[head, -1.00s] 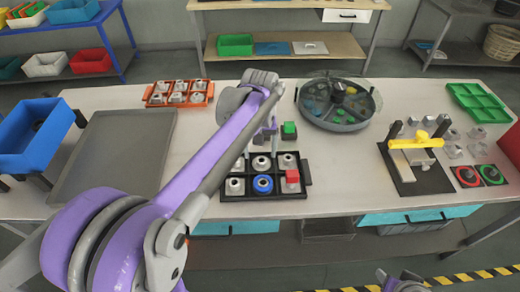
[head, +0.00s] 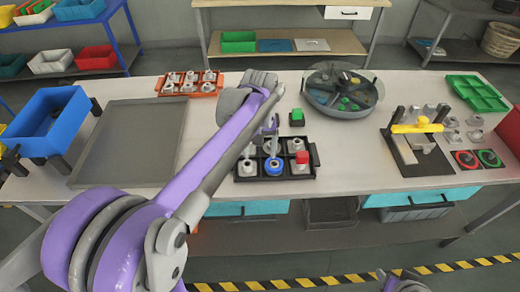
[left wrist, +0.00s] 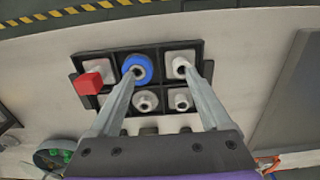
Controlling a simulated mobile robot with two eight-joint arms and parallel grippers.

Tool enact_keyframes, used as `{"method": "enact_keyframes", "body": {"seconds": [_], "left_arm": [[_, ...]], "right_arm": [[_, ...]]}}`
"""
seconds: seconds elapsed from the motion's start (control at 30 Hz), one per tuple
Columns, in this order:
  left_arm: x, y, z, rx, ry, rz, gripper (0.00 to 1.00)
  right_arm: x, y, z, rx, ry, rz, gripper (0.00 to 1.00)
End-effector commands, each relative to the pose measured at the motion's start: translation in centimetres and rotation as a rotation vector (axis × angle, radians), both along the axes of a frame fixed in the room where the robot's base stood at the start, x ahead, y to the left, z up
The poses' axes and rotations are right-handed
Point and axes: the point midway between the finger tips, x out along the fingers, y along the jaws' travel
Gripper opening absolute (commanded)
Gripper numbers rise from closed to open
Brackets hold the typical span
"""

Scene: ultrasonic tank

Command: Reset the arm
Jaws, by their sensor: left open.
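My left arm is purple and grey and reaches from the lower left of the head view over the table. My left gripper (head: 271,128) is open and empty, above the black compartment tray (head: 311,172). In the left wrist view my gripper's fingertips (left wrist: 158,70) are apart, over the tray's blue-ringed part (left wrist: 137,60) and a metal part (left wrist: 182,60) beside it. Whether they touch anything cannot be told. A red block (head: 302,157) is in the tray's right end. Part of my right arm (head: 402,281) shows at the bottom edge; its jaws are unclear.
A green block (head: 297,117) stands behind the tray, near the round grey tank (head: 343,106). A yellow-barred fixture (head: 418,128) stands at right.

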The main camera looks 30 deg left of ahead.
Motion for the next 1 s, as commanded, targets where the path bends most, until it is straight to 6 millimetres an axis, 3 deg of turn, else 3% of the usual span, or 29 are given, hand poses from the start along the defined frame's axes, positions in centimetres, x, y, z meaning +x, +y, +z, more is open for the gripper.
{"method": "enact_keyframes", "body": {"seconds": [0.27,0.37,0.57,0.8,1.0], "left_arm": [[-0.2,-0.1,0.0,0.001,-0.003,-0.004,0.81],[-1.1,-0.7,0.1,0.005,-0.030,-0.031,0.81],[-5.8,-3.3,-0.3,0.034,-0.169,-0.183,0.81],[-12.1,-6.1,-3.0,0.092,-0.371,-0.393,0.81],[-14.9,-7.2,-5.1,0.128,-0.475,-0.500,0.81]], "right_arm": [[0.0,0.0,0.0,0.000,0.000,0.000,0.50],[0.0,0.0,0.0,0.000,0.000,0.000,0.50],[0.0,0.0,0.0,0.000,0.000,0.000,0.50],[0.0,0.0,-0.1,0.000,0.001,0.000,0.50],[0.0,0.0,0.0,0.000,0.000,0.000,0.50]]}}
